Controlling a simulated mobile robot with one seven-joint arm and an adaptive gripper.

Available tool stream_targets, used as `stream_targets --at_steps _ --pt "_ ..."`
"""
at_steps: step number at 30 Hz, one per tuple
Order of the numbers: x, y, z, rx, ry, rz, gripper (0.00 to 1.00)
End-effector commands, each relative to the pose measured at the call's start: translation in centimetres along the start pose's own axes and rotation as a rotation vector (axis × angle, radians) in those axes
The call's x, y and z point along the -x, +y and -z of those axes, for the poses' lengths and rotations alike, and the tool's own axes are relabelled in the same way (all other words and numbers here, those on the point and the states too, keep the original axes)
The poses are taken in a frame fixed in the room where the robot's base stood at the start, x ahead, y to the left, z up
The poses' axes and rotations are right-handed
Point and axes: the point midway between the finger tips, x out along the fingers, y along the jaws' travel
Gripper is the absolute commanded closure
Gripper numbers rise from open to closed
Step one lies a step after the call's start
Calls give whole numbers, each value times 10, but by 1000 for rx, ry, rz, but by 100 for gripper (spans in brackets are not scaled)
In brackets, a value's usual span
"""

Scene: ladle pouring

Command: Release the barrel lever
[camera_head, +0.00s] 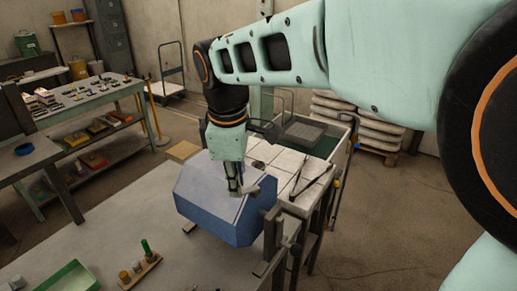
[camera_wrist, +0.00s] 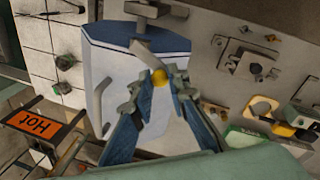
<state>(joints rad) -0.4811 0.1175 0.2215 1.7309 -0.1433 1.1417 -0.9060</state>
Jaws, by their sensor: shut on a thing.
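The blue faceted barrel (camera_head: 215,205) stands at the right end of the grey table in the head view. It also shows in the wrist view (camera_wrist: 112,80), with a darker blue edge. My gripper (camera_head: 244,188) points down at the barrel's right side. In the wrist view, my gripper (camera_wrist: 160,82) has its fingertips closed around the yellow knob of the barrel lever (camera_wrist: 150,58). The lever's grey bar runs from the knob up toward a grey metal crosspiece (camera_wrist: 157,10). In the head view, my gripper mostly hides the lever.
A green tray (camera_head: 68,279) and a wooden rack with small bottles (camera_head: 140,270) are at the table's front. A white-tiled bench (camera_head: 285,165) with tongs stands behind the barrel. An orange "Hot" sign (camera_wrist: 38,124) shows in the wrist view.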

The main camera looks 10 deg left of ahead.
Motion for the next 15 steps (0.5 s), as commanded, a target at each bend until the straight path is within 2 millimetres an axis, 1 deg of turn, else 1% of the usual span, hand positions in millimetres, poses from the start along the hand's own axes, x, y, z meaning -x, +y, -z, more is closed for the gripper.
stream_targets --at_steps 6,15 --pt "2 -6 -7 188 37 0 100" --pt "3 -12 -15 392 77 1 100"
